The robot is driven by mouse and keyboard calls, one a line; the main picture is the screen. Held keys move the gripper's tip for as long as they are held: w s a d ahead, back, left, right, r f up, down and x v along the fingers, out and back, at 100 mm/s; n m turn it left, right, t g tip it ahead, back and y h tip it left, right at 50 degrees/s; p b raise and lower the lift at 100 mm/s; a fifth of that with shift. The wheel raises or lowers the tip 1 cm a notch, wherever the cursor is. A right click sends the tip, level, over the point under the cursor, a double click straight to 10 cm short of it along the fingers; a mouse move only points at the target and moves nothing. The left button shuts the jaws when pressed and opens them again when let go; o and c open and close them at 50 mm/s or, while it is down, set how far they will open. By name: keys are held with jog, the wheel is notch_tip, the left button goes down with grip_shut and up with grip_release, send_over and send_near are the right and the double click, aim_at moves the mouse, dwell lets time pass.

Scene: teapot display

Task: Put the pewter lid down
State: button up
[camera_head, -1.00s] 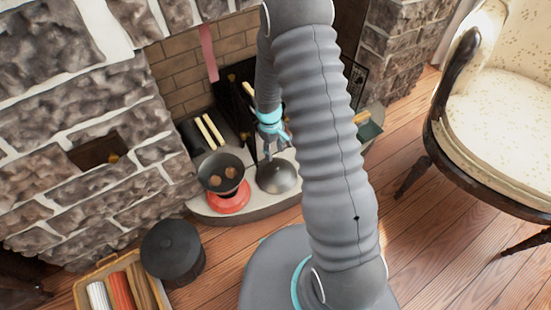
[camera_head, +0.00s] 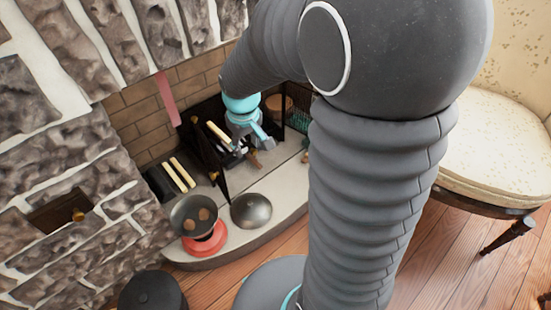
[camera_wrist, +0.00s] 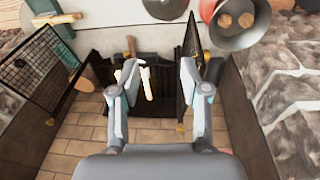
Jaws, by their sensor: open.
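The pewter lid (camera_head: 251,211) is a grey dome lying on the pale hearth, just right of the dark pan on the red base. In the wrist view part of the lid (camera_wrist: 165,8) shows at the top edge. My gripper (camera_head: 252,146) is behind the lid and above it, near the fireplace opening, apart from it. In the wrist view my gripper (camera_wrist: 156,84) has its two fingers spread wide with nothing held between them.
The dark pan (camera_head: 193,213) holds brown round pieces and sits on a red base (camera_head: 205,238). Dark panels and pale sticks (camera_head: 181,174) stand behind. A black pot (camera_head: 152,292) is at the lower left. A cream chair (camera_head: 490,160) stands right.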

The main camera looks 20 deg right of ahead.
jog(key=s+r+m+t, duration=0.3)
jog(key=s+r, duration=1)
jog(key=s, duration=0.5)
jog(key=shift+s+t, duration=0.2)
jog(key=shift+t, duration=0.2)
jog(key=shift+d+r, duration=0.1)
jog(key=shift+r, duration=0.15)
